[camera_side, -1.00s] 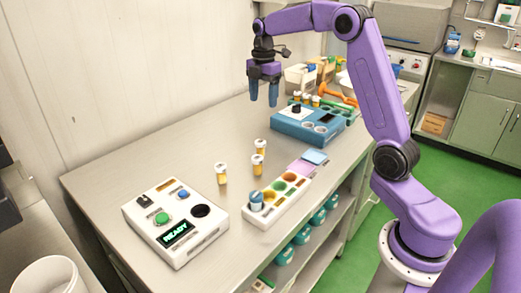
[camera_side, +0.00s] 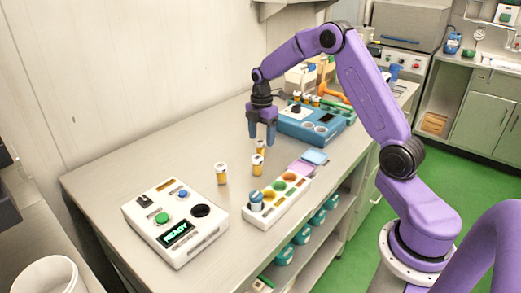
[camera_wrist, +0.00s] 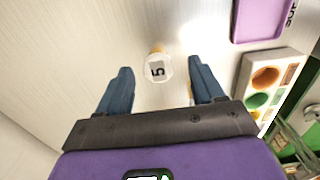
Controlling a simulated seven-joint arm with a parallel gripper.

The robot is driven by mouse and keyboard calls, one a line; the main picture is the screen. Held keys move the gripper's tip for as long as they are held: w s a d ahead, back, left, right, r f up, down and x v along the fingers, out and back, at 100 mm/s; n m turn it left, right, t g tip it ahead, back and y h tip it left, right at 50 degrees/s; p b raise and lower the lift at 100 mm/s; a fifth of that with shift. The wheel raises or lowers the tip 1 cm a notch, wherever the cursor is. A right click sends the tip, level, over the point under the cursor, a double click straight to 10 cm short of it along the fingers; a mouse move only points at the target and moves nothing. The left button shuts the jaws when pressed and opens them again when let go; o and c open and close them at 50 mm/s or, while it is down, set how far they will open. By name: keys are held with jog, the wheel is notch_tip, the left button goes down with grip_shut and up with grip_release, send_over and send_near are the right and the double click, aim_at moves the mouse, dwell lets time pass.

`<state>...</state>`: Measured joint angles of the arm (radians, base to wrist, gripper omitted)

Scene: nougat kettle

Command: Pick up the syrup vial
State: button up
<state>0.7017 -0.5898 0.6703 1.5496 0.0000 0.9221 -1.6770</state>
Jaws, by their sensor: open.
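Three small syrup vials with white caps and amber bodies stand upright on the bench: a left one (camera_side: 221,174), a front one (camera_side: 258,165) and a back one (camera_side: 262,149), which is partly hidden by my gripper. My gripper (camera_side: 262,140) points down just above the back vial, with its blue fingers apart and empty. In the wrist view a vial with a white cap marked 5 (camera_wrist: 158,69) shows between the open fingers, not touching them. A bit of amber shows beside the right finger, mostly hidden.
A white device (camera_side: 180,242) with a READY display stands at the front left. A white rack (camera_side: 268,219) with coloured wells is right of the vials, with a purple pad (camera_side: 299,168) behind it. A blue device (camera_side: 295,128) stands close behind my gripper.

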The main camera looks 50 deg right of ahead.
aim_at(260, 141)
jog(key=shift+w+a+f, duration=0.15)
jog(key=shift+f, duration=1.6)
jog(key=c, duration=1.1)
jog(key=shift+c, duration=0.2)
jog(key=shift+r, duration=0.15)
